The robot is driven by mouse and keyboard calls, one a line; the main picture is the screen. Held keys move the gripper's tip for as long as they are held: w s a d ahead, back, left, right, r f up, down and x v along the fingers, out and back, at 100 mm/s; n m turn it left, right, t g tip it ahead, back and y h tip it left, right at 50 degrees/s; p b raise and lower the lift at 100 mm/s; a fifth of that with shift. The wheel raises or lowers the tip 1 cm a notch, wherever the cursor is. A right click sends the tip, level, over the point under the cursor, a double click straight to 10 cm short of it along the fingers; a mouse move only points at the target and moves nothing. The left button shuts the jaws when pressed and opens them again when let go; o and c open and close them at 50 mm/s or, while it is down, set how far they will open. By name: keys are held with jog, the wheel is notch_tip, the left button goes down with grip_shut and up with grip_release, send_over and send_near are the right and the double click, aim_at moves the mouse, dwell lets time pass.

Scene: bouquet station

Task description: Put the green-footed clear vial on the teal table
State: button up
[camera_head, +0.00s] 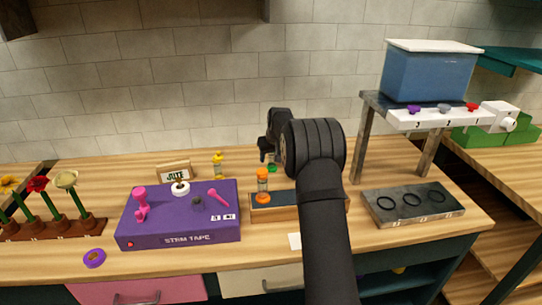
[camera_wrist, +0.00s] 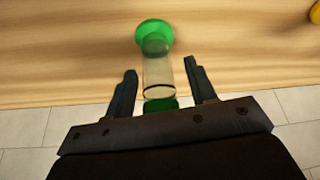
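The green-footed clear vial (camera_wrist: 158,74) stands on the wooden bench, with its round green foot (camera_wrist: 154,35) and a dark green part at its near end. In the head view only its green foot (camera_head: 272,168) shows clearly; my gripper hides most of the rest. My gripper (camera_wrist: 158,75) is open, with one finger on each side of the vial and a gap visible on both sides.
An orange vial (camera_head: 263,182) is at the wooden block (camera_head: 274,214), and a yellow vial (camera_head: 218,165) stands farther back. A purple stem tape box (camera_head: 180,235) is left. A grey ringed tray (camera_head: 440,212) and a stand with a blue tank (camera_head: 428,75) are right.

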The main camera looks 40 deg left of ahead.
jog(key=shift+d+r, duration=0.1)
jog(key=shift+r, duration=0.45)
jog(key=v, duration=1.1)
jog(key=shift+s, duration=0.1)
jog(key=x, duration=1.2)
jog(key=shift+f, duration=0.3)
notch_tip(320, 180, up, 3)
jog(key=shift+r, duration=0.5)
